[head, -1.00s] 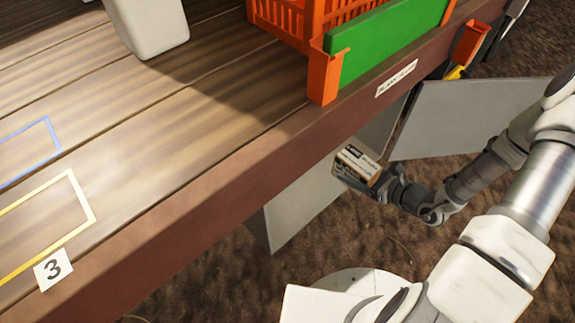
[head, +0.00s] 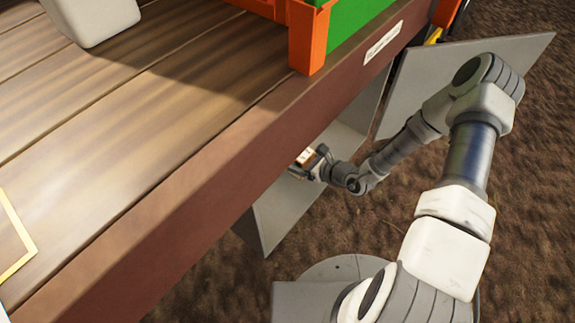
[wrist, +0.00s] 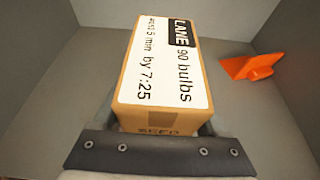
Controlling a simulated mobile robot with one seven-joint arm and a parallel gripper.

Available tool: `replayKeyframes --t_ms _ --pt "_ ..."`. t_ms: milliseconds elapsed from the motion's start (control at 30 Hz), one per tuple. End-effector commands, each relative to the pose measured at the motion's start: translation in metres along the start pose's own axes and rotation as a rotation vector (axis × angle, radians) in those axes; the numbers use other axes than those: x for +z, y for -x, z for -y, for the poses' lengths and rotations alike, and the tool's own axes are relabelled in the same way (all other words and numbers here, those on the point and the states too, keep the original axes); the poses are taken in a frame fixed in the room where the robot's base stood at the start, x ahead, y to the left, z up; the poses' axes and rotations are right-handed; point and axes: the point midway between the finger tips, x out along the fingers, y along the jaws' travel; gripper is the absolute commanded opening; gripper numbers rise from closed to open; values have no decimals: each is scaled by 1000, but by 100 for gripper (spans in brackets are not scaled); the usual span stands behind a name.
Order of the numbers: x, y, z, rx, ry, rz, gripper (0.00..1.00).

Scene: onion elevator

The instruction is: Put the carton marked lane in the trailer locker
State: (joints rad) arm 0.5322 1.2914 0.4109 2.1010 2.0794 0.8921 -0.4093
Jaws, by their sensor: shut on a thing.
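The carton marked LANE (wrist: 160,75) is a brown box with a white label reading "90 bulbs" in the wrist view. My gripper (wrist: 160,150) is shut on its near end. Around the carton are the grey walls and floor of the trailer locker (wrist: 45,110). I cannot tell whether the carton touches the floor. In the head view, my gripper (head: 320,162) reaches under the trailer's edge, between the two open grey locker doors (head: 290,215). Only a small part of the carton (head: 304,157) shows there; the edge hides the rest.
An orange wedge-shaped thing (wrist: 250,67) lies inside the locker, right of the carton. The wooden trailer deck (head: 150,110) overhangs the locker opening. The second door (head: 460,85) stands open beside my arm.

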Motion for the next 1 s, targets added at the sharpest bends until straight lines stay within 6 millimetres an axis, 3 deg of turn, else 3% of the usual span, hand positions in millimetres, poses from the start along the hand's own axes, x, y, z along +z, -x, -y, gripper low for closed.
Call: replayKeyframes --t_ms 100,267,500,967,1000 --pt "-4 -19 3 1 1 3 0" --pt "-5 -28 4 -1 0 2 0" --pt "-35 -40 5 -1 -1 1 0" --pt "-44 -43 4 0 1 2 0" --pt "-44 -42 5 -1 1 0 82"
